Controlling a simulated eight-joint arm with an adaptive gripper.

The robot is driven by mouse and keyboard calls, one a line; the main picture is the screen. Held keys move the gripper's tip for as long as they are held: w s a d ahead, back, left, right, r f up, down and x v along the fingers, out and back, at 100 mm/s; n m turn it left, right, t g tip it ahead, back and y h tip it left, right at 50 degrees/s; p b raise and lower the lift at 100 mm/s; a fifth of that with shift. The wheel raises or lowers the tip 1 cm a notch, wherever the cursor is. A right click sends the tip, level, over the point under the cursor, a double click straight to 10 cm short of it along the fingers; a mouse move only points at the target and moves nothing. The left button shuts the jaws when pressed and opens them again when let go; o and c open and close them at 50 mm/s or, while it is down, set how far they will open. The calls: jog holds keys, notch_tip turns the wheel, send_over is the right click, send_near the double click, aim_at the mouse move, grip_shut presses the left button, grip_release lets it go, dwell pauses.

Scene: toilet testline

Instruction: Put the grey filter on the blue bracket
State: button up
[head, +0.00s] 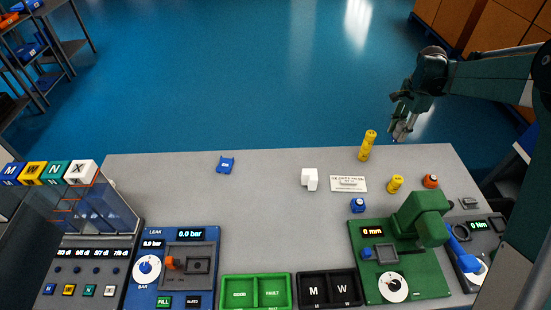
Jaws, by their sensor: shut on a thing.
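The blue bracket (225,164) lies on the grey table toward its back left, with nothing visible on it. My gripper (402,130) is above the back right edge of the table, pointing down. It is shut on a small grey thing, which looks like the grey filter; its outline is hard to tell from the fingers. My gripper is well to the right of the bracket and apart from it.
A tall yellow stack (367,146) stands just left of my gripper. A white block (309,180), a label plate (349,184), a yellow piece (395,184) and an orange piece (430,181) stand nearby. A green press (420,217) and several trays line the front. The table around the bracket is clear.

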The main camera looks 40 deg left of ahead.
jog(key=s+a+n, duration=0.2)
jog(key=s+a, duration=0.2)
jog(key=a, duration=0.5)
jog(key=s+a+n, duration=0.1)
jog(key=s+a, duration=0.4)
jog(key=a, duration=0.4)
jog(key=n, duration=0.7)
send_over(225, 165)
notch_tip(225, 165, down, 6)
jog(key=shift+f, duration=0.6)
jog(key=shift+f, duration=3.1)
jog(key=shift+f, duration=1.85)
